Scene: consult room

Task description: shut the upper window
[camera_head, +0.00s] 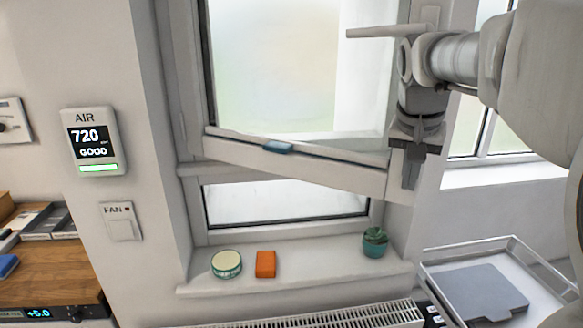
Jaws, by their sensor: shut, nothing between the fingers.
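The upper window sash (330,172) stands open. Its lower rail slants from the left frame down to the right, out from the fixed frame. A pale lever handle (372,33) lies horizontal at the upper right, partly behind my arm; I cannot tell exactly where it is mounted. My gripper (410,178) points down at the right end of the sash rail. Its fingers are shut with nothing between them. I cannot tell whether they touch the sash. A small blue item (278,147) sits on the lower rail.
The lower pane (285,203) is below the sash. The sill (310,262) holds a round tin (226,264), an orange box (265,264) and a teal plant pot (375,243). A radiator (350,316) is beneath; a tray (530,255) stands right. An air monitor (94,142) hangs left.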

